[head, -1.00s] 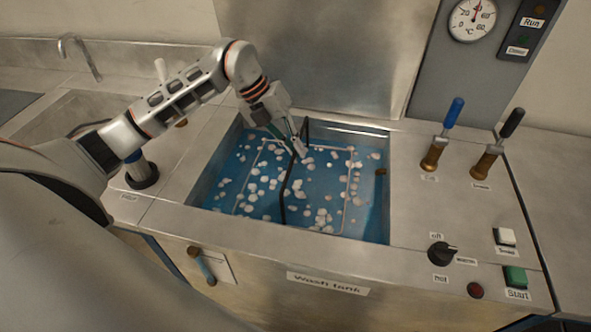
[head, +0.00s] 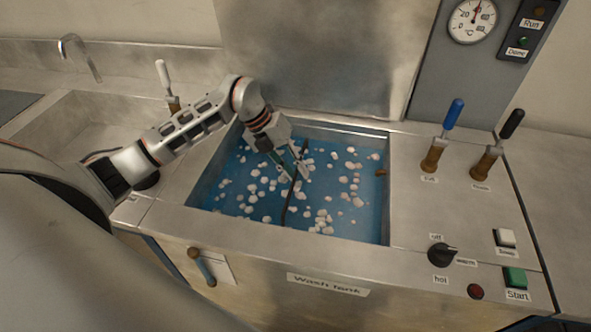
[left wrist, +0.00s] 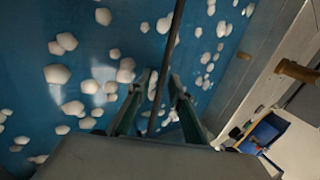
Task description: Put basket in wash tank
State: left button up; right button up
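The wash tank (head: 378,215) is a steel basin of blue water with white foam blobs on it. The basket's dark handle (head: 287,205) shows in the tank, running from back to front, and the basket's rim is hidden under the water. The handle also crosses the left wrist view (left wrist: 173,35) as a thin dark bar. My left gripper (head: 294,172) is low over the tank at the handle. Its fingers (left wrist: 160,85) stand apart on either side of the bar, with gaps visible. My right gripper is not in view.
A blue-handled lever (head: 453,115) and a black-handled lever (head: 510,125) stand right of the tank, with a knob (head: 440,254) and a green start button (head: 515,277) nearer. A steel sink (head: 75,125) and a white-handled lever (head: 163,75) are at left. A steel panel rises behind.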

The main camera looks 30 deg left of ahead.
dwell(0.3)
pick_arm(q)
jog(key=v, duration=1.2)
jog(key=shift+b, duration=0.3)
